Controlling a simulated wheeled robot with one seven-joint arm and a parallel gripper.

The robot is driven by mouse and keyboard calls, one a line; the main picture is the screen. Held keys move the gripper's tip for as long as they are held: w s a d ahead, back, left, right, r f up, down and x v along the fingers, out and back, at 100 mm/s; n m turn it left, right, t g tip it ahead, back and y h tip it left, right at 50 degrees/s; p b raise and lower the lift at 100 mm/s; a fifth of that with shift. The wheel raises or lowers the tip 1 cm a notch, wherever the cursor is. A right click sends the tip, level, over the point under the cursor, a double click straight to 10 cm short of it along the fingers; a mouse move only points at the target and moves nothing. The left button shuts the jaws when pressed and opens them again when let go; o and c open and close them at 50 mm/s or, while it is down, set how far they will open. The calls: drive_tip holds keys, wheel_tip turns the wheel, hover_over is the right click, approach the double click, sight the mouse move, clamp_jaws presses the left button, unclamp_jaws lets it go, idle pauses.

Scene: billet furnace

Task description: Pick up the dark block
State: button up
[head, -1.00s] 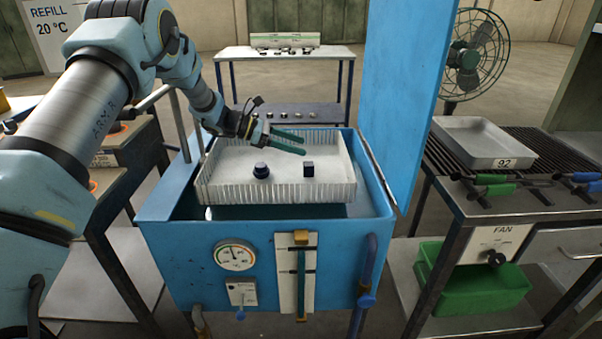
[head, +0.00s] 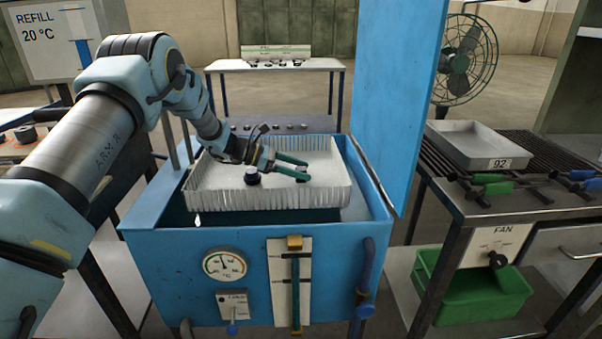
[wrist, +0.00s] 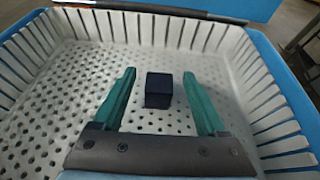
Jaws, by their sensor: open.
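The dark block (wrist: 158,91) is a small, nearly black cube on the perforated floor of the white basket (head: 225,196). In the head view the block (head: 302,169) is partly hidden by a green finger. My gripper (head: 308,169) is open inside the basket. In the wrist view its two green fingers (wrist: 159,73) lie on either side of the block, with a gap on each side. I cannot tell how far the fingertips are above the basket floor.
The basket stands in the blue tank (head: 180,260), whose raised blue lid (head: 393,100) is close on the right. A grill bench with a grey tray (head: 468,146) is further right.

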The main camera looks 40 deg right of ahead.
sight(301, 168)
drive_tip(key=x, duration=0.3)
drive_tip(key=shift+d+p, duration=0.2)
drive_tip(key=shift+p, duration=0.2)
clamp_jaws()
idle(0.4)
